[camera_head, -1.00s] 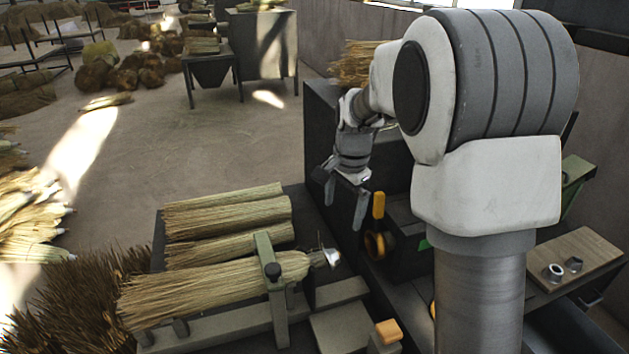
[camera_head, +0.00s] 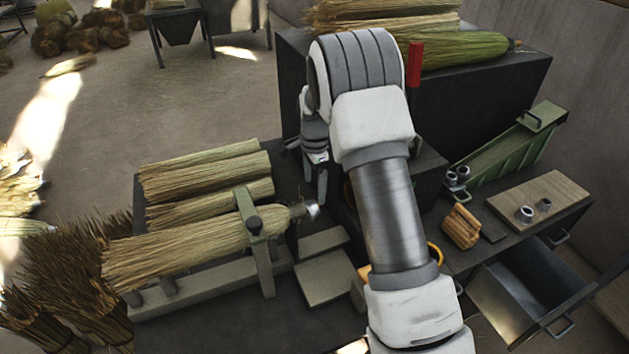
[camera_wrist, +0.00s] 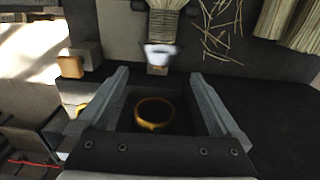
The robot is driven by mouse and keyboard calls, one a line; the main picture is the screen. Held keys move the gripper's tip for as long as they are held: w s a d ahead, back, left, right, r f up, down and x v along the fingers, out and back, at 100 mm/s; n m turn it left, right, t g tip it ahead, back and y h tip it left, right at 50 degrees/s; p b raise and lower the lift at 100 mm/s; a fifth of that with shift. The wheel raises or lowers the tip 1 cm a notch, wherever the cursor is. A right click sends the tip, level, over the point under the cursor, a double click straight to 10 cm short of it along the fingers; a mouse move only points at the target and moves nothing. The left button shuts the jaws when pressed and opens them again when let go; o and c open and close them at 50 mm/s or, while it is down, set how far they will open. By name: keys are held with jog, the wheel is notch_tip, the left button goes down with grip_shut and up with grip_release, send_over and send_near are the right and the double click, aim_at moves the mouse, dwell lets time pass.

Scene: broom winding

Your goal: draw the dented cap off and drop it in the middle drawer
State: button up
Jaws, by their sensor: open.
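A pale metal cap (camera_head: 313,209) sits on the narrow right end of a broom (camera_head: 190,250) that lies clamped on the bench. The cap also shows, blurred, in the wrist view (camera_wrist: 160,54); its dent cannot be made out.
A green-grey clamp post (camera_head: 256,240) crosses the broom near the cap. More brooms (camera_head: 205,172) lie behind it. A gold ring (camera_wrist: 155,112) shows between my fingers, lower down. A wooden board (camera_head: 540,196) with metal collars lies above the open drawer.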

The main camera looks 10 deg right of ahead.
notch_tip(320, 180, down, 9)
jog(key=b, duration=0.5)
jog(key=shift+f, duration=0.1)
jog(key=c, duration=1.2)
jog(key=shift+d, duration=0.1)
jog(key=shift+w+d, duration=0.25)
jog(key=shift+d, duration=0.95)
jog(key=shift+w+d, duration=0.25)
jog(key=shift+d, duration=0.95)
notch_tip(320, 180, up, 10)
jog(key=p, duration=0.5)
send_over(315, 201)
jog(key=s+d, duration=0.4)
jog(key=d, duration=0.2)
jog(key=shift+a, duration=0.15)
